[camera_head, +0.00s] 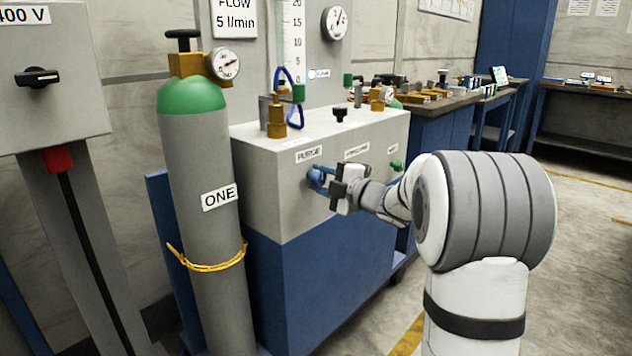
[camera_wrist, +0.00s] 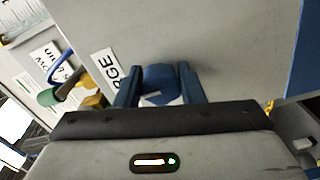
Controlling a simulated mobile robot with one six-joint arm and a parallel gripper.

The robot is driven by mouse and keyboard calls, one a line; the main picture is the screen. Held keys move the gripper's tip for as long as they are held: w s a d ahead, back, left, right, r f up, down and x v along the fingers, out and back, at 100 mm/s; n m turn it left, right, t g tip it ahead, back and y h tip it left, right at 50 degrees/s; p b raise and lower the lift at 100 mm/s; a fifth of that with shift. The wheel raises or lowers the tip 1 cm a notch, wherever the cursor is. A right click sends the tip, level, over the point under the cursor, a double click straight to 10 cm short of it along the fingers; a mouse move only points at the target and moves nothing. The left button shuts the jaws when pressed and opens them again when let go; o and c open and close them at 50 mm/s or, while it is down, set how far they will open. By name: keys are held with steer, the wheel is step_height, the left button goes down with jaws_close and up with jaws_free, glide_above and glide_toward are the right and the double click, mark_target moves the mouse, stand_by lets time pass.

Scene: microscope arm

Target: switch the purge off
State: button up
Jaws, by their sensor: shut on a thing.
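The purge knob (camera_wrist: 160,78) is blue and sits on the front of the grey box, under the "PURGE" label (camera_head: 309,153). My gripper (camera_head: 319,180) reaches in from the right and is shut on the knob. In the wrist view the two blue fingers of my gripper (camera_wrist: 159,84) stand on either side of the knob. A pale mark shows on the knob between the fingers, partly hidden by the gripper body. In the head view the fingers cover most of the knob, so its setting is hard to read.
The grey box (camera_head: 262,190) stands on a blue cabinet (camera_head: 300,275). A green-topped gas cylinder (camera_head: 190,150) labelled "ONE" stands close on the left, with a yellow chain around it. A small green knob (camera_head: 396,166) is to the right. Brass fittings (camera_head: 276,118) stand on the box top.

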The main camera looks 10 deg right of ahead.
steer(key=shift+a+f, duration=0.15)
steer(key=shift+f, duration=0.1)
steer(key=o, duration=0.9)
steer(key=shift+r, duration=0.1)
steer(key=shift+o, duration=0.5)
steer(key=shift+r, duration=0.1)
steer(key=p+v, duration=0.2)
steer(key=v, duration=0.6)
